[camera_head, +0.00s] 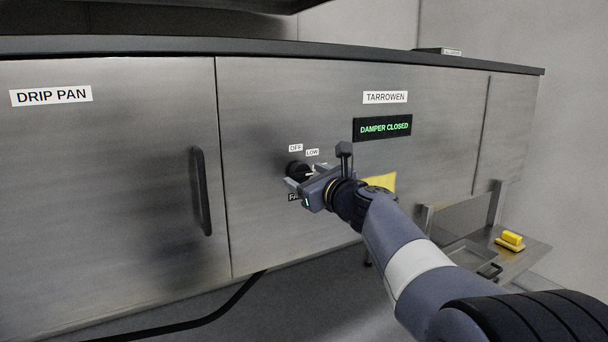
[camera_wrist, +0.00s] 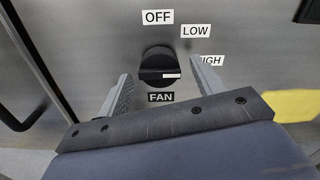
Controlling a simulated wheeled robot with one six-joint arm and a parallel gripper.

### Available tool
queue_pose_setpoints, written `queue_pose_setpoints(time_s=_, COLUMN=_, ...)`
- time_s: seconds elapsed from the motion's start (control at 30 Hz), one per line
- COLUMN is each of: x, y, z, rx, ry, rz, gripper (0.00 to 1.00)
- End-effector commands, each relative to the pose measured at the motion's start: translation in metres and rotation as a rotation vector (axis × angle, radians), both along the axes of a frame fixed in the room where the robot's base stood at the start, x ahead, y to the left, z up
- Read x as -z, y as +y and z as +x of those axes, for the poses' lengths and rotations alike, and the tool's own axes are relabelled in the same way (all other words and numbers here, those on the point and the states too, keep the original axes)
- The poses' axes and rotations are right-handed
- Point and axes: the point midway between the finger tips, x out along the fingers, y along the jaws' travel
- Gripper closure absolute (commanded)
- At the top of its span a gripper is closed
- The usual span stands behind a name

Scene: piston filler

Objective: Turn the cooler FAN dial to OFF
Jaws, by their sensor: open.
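The black round FAN dial (camera_wrist: 157,62) is on the steel cooler front, above its FAN label (camera_wrist: 161,97). Its white mark sits on the right side and points right, roughly toward the HIGH label (camera_wrist: 208,61). The OFF label (camera_wrist: 157,17) is straight above the dial and the LOW label (camera_wrist: 195,31) is up and right. My gripper (camera_wrist: 158,82) is open, one finger low on each side of the dial, with gaps showing. In the head view, the dial (camera_head: 297,168) is partly covered by my gripper (camera_head: 304,181).
A black door handle (camera_head: 202,190) is left of the dial. A yellow object (camera_head: 384,181) shows behind my arm. A low steel shelf (camera_head: 525,253) with a yellow block (camera_head: 511,241) is at the right.

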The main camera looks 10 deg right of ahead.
Motion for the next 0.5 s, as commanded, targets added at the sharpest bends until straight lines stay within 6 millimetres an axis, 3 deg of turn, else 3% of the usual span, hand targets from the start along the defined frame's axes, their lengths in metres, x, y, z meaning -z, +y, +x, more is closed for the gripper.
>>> queue_pose_setpoints(time_s=0.2, x=-0.0002, y=0.0042, z=0.0118, rx=-0.001, ry=-0.001, rz=-0.001, gripper=0.36)
queue_pose_setpoints(time_s=0.5, x=0.0003, y=0.0042, z=0.0123, rx=0.000, ry=0.000, rz=-0.001, gripper=0.39)
